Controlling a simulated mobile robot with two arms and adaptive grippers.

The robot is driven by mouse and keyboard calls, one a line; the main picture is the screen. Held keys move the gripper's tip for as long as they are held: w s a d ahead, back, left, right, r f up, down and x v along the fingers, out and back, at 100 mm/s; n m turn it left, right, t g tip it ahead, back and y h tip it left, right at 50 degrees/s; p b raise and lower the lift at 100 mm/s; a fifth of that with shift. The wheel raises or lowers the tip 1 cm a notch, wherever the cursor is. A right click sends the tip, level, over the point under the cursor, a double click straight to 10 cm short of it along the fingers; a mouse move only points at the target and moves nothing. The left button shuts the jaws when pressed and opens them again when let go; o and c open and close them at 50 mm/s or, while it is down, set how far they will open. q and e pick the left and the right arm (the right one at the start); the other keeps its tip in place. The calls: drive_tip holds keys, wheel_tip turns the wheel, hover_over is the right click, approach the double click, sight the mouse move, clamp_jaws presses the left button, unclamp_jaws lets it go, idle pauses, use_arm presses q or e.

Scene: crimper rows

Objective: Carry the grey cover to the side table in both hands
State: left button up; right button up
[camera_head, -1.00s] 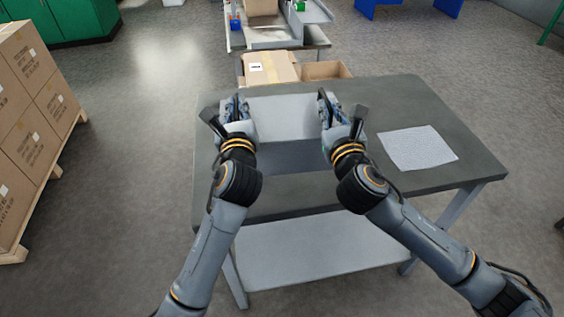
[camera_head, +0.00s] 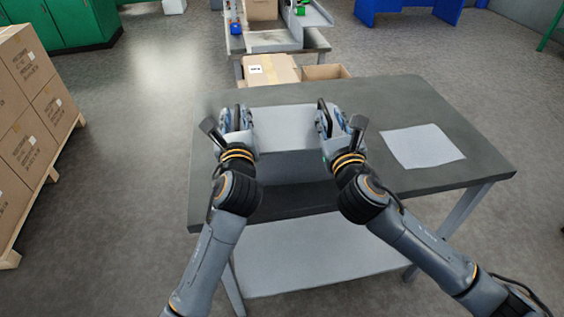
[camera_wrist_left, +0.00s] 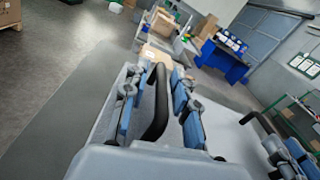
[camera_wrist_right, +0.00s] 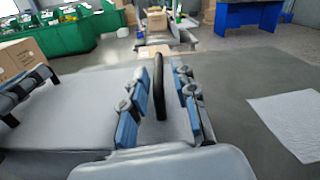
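The grey cover (camera_head: 285,125) is a broad light-grey box shape with a black upright handle at each side. It is over the dark-topped table (camera_head: 395,105); I cannot tell whether it rests on it. My left gripper (camera_head: 237,119) has its fingers apart on both sides of the left handle (camera_wrist_left: 156,105), with gaps showing. My right gripper (camera_head: 327,120) likewise straddles the right handle (camera_wrist_right: 158,90) with gaps. The cover's surface shows in the left wrist view (camera_wrist_left: 228,122) and the right wrist view (camera_wrist_right: 75,112). Its underside is hidden.
A white sheet (camera_head: 423,146) lies on the table to the right of the cover. Cardboard boxes (camera_head: 270,71) and another bench (camera_head: 285,42) stand behind the table. Stacked cartons (camera_head: 30,100) stand on a pallet at the left. Floor between them is clear.

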drive_tip(key=shift+s+r, duration=0.1)
use_arm(q)
drive_tip(key=shift+s+d, duration=0.1)
drive_tip(key=shift+s, duration=0.05)
use_arm(e)
drive_tip(key=shift+a, duration=0.1)
use_arm(q)
drive_tip(key=shift+s, duration=0.35)
drive_tip(key=s+d, duration=0.2)
drive_tip(key=s, duration=0.8)
drive_tip(key=shift+s, duration=0.4)
use_arm(e)
drive_tip(key=s+d, duration=0.2)
drive_tip(key=s, duration=0.9)
drive_tip(key=shift+s+d, duration=0.15)
drive_tip(key=shift+s, duration=0.25)
use_arm(q)
drive_tip(key=shift+s+d, duration=0.1)
